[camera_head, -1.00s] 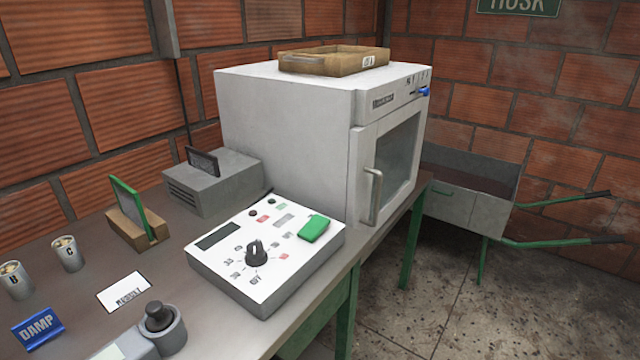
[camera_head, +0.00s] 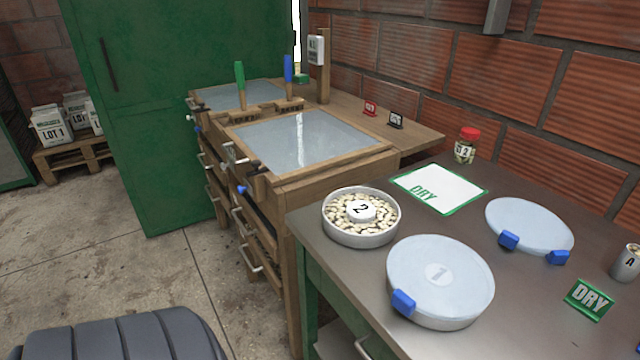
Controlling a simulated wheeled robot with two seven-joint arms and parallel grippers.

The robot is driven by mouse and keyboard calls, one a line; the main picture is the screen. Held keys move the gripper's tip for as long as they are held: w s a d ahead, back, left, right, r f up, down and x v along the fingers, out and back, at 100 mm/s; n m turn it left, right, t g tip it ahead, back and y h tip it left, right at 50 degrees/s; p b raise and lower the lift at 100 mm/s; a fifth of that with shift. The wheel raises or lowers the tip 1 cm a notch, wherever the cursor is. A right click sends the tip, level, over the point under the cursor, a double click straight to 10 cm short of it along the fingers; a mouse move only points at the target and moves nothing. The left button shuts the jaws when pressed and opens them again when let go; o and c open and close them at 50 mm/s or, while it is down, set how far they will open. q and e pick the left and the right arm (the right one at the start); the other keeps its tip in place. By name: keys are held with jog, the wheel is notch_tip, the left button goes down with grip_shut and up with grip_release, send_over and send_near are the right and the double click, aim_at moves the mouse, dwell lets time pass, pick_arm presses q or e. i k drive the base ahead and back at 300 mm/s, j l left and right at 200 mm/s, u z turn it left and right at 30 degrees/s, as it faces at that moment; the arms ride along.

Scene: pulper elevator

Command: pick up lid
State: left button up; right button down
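A round pale translucent lid (camera_head: 528,222) with two blue clips lies flat on the dark table top at the right. An open round metal tin marked 2 (camera_head: 361,235), full of pale beans, stands near the table's left corner. A second round tin marked 1 (camera_head: 440,315) stands in front of it, covered by a similar pale lid (camera_head: 445,262) with one blue clip showing at its front left. Neither of my grippers is in view.
The dark table (camera_head: 350,290) also holds a white DRY mat (camera_head: 440,188), a red-capped jar (camera_head: 466,146), a green DRY sign (camera_head: 589,299) and a cup marked A (camera_head: 627,262). A wooden drawer cabinet (camera_head: 320,165) stands behind. Open floor lies at left.

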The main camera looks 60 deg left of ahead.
aim_at(438, 277)
jog(key=u, duration=0.9)
jog(key=j+z, duration=0.1)
